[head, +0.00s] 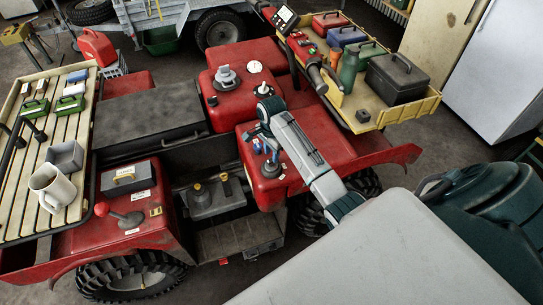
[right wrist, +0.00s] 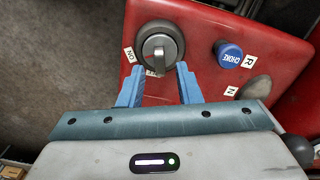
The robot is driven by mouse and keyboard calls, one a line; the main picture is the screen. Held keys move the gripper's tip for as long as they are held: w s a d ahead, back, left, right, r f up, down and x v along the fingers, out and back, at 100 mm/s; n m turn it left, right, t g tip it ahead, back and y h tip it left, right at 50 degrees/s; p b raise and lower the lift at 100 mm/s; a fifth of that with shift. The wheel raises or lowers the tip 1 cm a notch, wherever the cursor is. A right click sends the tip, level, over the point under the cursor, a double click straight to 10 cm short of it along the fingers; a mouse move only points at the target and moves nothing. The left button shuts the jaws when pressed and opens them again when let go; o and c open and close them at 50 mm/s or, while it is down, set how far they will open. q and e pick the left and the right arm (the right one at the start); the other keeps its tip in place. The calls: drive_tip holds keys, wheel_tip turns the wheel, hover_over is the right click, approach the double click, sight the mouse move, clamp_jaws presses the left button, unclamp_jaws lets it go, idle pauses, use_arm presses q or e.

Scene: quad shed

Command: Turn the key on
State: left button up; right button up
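The key (right wrist: 159,54) is a metal grip in a round dark-rimmed switch on the red body panel (right wrist: 197,12) of the quad, seen in the right wrist view. Its grip points towards my gripper. An ON label (right wrist: 129,54) sits left of the switch; another label below it is partly hidden and unreadable. My right gripper (right wrist: 160,69) is open, its two blue fingers to either side of the key's near end. I cannot tell whether they touch it. In the head view my right gripper (head: 263,147) is over the red quad (head: 315,137); I cannot make out the key there. My left gripper is out of view.
A blue choke knob (right wrist: 229,54) stands right of the switch, with R and N labels nearby. A wooden slatted rack (head: 75,215) with a mug (head: 52,187) is at the left. A yellow tray (head: 410,113) with toolboxes and bottles is at the back right.

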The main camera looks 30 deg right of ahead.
drive_tip(key=shift+r, duration=2.35)
drive_tip(key=s+a+f+n+t, duration=0.1)
drive_tip(key=s+a+f+n, duration=0.15)
drive_tip(key=s+n, duration=0.45)
drive_tip(key=s+a+f+n+t, duration=0.1)
drive_tip(key=s+a+f+n, duration=0.15)
drive_tip(key=s, duration=0.75)
drive_tip(key=s+a+r+n+t, duration=0.1)
drive_tip(key=s+a+r+n, duration=0.2)
drive_tip(key=s, duration=0.5)
drive_tip(key=s+a+r+n+t, duration=0.1)
drive_tip(key=s+r+n, duration=0.3)
drive_tip(key=s+n, duration=0.25)
wheel_tip(320, 180, down, 40)
drive_tip(key=s+d+f+m+g+b, duration=0.1)
drive_tip(key=d+g+b, duration=0.15)
drive_tip(key=b, duration=0.55)
drive_tip(key=s+f+b, duration=0.3)
drive_tip(key=s+f, duration=0.6)
drive_tip(key=f, duration=0.2)
drive_tip(key=s+d+f+b, duration=0.1)
drive_tip(key=s+f+b, duration=0.2)
drive_tip(key=s+f, duration=0.6)
wheel_tip(320, 180, down, 3)
drive_tip(key=shift+s+d+f+h, duration=0.2)
drive_tip(key=shift+h, duration=0.2)
